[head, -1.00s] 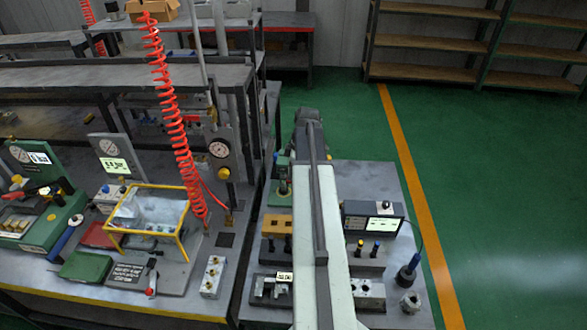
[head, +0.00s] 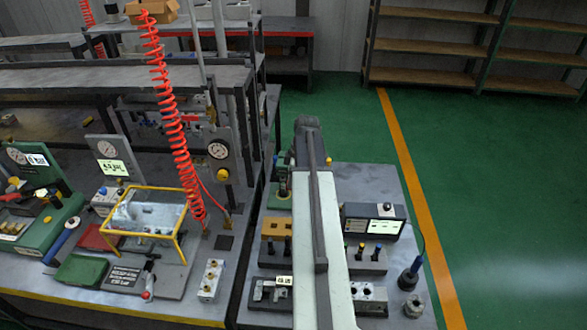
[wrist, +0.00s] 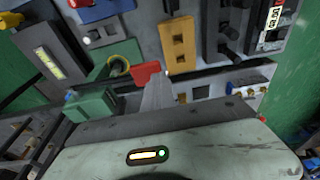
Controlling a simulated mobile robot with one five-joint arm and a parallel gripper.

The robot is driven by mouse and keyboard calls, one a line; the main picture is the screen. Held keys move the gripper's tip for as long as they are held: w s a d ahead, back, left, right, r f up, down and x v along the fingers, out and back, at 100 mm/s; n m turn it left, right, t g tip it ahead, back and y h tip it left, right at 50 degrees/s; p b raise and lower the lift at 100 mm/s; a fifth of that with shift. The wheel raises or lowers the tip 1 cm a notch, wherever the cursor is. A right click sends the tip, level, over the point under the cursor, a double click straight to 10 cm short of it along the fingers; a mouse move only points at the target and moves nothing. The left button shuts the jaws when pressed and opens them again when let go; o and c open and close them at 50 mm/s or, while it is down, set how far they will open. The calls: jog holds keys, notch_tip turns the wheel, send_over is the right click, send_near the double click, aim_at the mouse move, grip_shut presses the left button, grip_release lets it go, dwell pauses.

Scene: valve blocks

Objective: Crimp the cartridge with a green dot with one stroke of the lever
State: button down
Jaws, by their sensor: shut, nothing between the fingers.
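In the head view my arm hides my gripper and part of the small grey bench. In the wrist view my gripper (wrist: 158,94) shows as grey fingers, shut and empty, above the bench. Dark upright pieces (head: 287,246) stand by the ochre block (head: 276,228). I cannot make out a green dot on any cartridge. A green device (head: 281,186), perhaps the crimp press, stands behind the ochre block. I cannot clearly make out its lever.
A dark box with a lit display (head: 374,222) and a dark-blue tool (head: 409,279) are at the right. A grey fixture (head: 269,293) is at the front left. A yellow-framed guard (head: 147,213) and red coiled hose (head: 172,110) are on the left bench. Green floor lies right.

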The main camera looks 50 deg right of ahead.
jog(key=shift+f, duration=0.15)
jog(key=shift+s+a+f+b, duration=0.1)
jog(key=shift+a+f+b, duration=0.05)
jog(key=shift+f+b, duration=0.4)
jog(key=shift+s+a+f+b, duration=0.1)
jog(key=shift+a+f+b, duration=0.05)
jog(key=shift+f+b, duration=0.3)
jog(key=shift+s+a+f+b, duration=0.15)
jog(key=shift+f+b, duration=0.9)
jog(key=shift+b, duration=0.1)
jog(key=w+d+r+p, duration=0.1)
jog(key=r+p, duration=0.4)
jog(key=w+d+r+p, duration=0.1)
jog(key=d+r+p, duration=0.1)
jog(key=r+p, duration=0.4)
jog(key=shift+w+d, duration=0.3)
jog(key=shift+w, duration=0.1)
jog(key=shift+r, duration=0.1)
